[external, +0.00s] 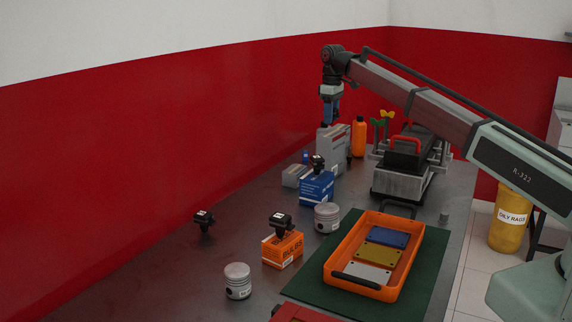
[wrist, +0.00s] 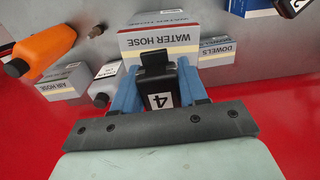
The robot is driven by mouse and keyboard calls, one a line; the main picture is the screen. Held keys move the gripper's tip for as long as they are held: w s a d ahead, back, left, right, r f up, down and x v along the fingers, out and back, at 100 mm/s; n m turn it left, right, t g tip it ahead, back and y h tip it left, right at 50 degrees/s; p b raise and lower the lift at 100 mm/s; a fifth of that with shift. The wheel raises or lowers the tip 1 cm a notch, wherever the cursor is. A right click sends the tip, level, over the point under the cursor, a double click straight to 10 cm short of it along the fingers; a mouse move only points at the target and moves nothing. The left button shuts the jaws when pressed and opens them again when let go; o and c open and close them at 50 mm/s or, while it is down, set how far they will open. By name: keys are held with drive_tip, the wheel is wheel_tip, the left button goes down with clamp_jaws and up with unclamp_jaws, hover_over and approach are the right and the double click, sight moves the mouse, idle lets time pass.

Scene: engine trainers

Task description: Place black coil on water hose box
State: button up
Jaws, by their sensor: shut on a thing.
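My gripper (wrist: 158,85) has blue fingers shut on a black coil (wrist: 157,80) marked 4, pointing down. The water hose box (wrist: 160,38), pale with a printed label, lies just beyond the coil in the wrist view. In the external view my gripper (external: 330,112) hangs at the back of the bench, directly over a grey box (external: 331,146) that looks like the water hose box. The coil is mostly hidden there, and I cannot tell whether it touches the box top.
An air hose box (wrist: 64,82), an orange bottle (wrist: 46,48) and a dowels box (wrist: 216,54) stand close by. Other black coils stand on the bench (external: 204,220), on an orange box (external: 283,250) and on a blue box (external: 317,188). An orange tray (external: 343,247) lies at front right.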

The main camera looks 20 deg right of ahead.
drive_tip(key=shift+f, duration=1.35)
drive_tip(key=shift+f, duration=0.1)
drive_tip(key=o, duration=1.1)
drive_tip(key=shift+o, duration=0.2)
wheel_tip(320, 180, up, 12)
drive_tip(key=shift+r, duration=0.15)
